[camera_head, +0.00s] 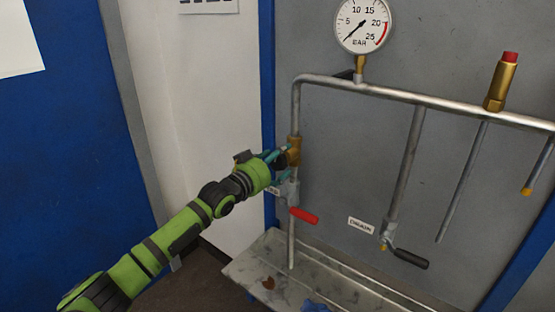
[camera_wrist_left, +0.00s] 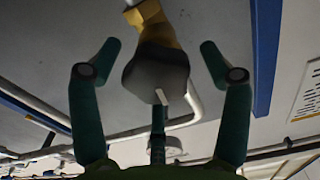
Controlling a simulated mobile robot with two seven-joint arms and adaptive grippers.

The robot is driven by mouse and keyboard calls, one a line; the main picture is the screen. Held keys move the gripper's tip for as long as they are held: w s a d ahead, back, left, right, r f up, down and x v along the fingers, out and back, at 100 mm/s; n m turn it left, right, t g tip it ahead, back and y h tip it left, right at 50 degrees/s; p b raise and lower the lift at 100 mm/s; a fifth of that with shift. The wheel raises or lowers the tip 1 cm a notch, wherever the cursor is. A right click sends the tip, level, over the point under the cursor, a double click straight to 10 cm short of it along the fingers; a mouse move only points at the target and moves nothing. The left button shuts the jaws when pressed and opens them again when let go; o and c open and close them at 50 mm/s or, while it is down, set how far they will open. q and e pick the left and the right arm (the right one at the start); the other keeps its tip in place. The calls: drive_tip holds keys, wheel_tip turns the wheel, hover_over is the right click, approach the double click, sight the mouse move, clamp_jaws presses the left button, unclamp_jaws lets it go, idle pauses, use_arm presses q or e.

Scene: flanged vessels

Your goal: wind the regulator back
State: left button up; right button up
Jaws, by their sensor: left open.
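The regulator is a brass body (camera_head: 293,151) on the upright pipe at the left of the pipework, with a dark knob facing my left arm. In the left wrist view the dark grey knob (camera_wrist_left: 155,72) has a pale pointer mark, and brass (camera_wrist_left: 150,18) shows behind it. My left gripper (camera_head: 281,163) is at the regulator, its teal fingers open. In the wrist view the gripper (camera_wrist_left: 157,52) has its fingers spread around the knob, with gaps visible at both sides. The knob is mostly hidden in the head view. My right gripper is not in view.
A pressure gauge (camera_head: 363,24) stands on the top pipe, its needle at the low end. A red valve lever (camera_head: 304,215) sits just below the regulator. A black lever (camera_head: 410,259) is on the drain branch. A brass relief valve (camera_head: 501,82) is at right.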

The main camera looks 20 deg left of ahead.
use_arm(q)
drive_tip(key=c, duration=1.1)
drive_tip(key=shift+a+r+n, duration=0.1)
drive_tip(key=shift+r+n, duration=0.1)
drive_tip(key=shift+n, duration=0.6)
drive_tip(key=shift+r, duration=0.1)
drive_tip(key=o, duration=1.1)
drive_tip(key=shift+w, duration=0.1)
drive_tip(key=shift+f, duration=0.2)
drive_tip(key=shift+v, duration=0.8)
drive_tip(key=v, duration=1)
drive_tip(key=shift+s, duration=0.25)
